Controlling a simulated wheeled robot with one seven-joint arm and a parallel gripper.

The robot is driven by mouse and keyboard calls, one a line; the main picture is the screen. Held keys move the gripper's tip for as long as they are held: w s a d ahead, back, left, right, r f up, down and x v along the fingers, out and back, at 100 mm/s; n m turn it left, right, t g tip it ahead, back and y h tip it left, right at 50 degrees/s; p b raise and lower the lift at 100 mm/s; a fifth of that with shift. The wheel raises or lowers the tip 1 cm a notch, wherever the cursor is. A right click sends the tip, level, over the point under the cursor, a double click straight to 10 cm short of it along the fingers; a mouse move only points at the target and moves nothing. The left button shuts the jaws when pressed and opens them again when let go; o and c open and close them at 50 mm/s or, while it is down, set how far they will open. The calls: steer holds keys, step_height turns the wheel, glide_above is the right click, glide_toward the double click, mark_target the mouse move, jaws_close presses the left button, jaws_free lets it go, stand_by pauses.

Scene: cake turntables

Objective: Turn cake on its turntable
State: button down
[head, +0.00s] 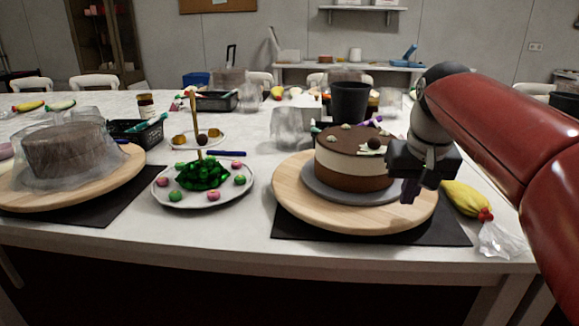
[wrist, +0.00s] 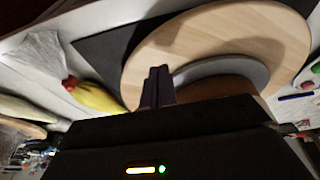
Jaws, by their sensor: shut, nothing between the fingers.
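A round layered cake (head: 352,158), brown and cream with small decorations on top, sits on a grey board (head: 330,193). The board lies on a round wooden turntable (head: 300,212), which stands on a black mat (head: 455,234). My gripper (head: 408,194) is shut and empty at the right of the cake, over the turntable's right side. In the wrist view my gripper's fingers (wrist: 158,86) are together over the wooden turntable (wrist: 150,62), near the edge of the grey board (wrist: 225,68). I cannot tell whether the fingertips touch the wood.
A yellow piping bag (head: 464,199) lies right of the turntable. A plate (head: 205,196) with a green mound and small balls stands to its left. A second wooden turntable (head: 125,178) holds a plastic-covered cake (head: 68,148). A black container (head: 350,100) stands behind the cake.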

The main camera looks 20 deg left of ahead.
mark_target(371, 220)
steer(key=s+a, duration=0.1)
steer(key=a, duration=0.1)
steer(key=s+a, duration=0.2)
steer(key=a, duration=0.1)
steer(key=s+a, duration=0.2)
steer(key=a, duration=0.1)
steer(key=shift+s, duration=0.25)
steer(key=shift+a+r, duration=0.1)
steer(key=shift+a, duration=0.2)
steer(key=a, duration=0.3)
steer(key=w+a+p, duration=0.1)
steer(key=a, duration=0.2)
steer(key=w+a, duration=0.1)
steer(key=a, duration=0.2)
steer(key=shift+w+a, duration=0.1)
steer(key=shift+a, duration=0.1)
steer(key=shift+f, duration=0.25)
steer(key=shift+f+b, duration=0.85)
steer(key=shift+f, duration=0.5)
steer(key=shift+s+d+r+b, duration=0.1)
steer(key=shift+s+d+b, duration=0.15)
steer(key=shift+d, duration=0.8)
steer(key=shift+s+d+f+b, duration=0.15)
steer(key=shift+d+b, duration=0.15)
steer(key=shift+d, duration=0.7)
steer(key=shift+s+d+r+b, duration=0.15)
steer(key=shift+s+d+b, duration=0.1)
steer(key=shift+d, duration=0.8)
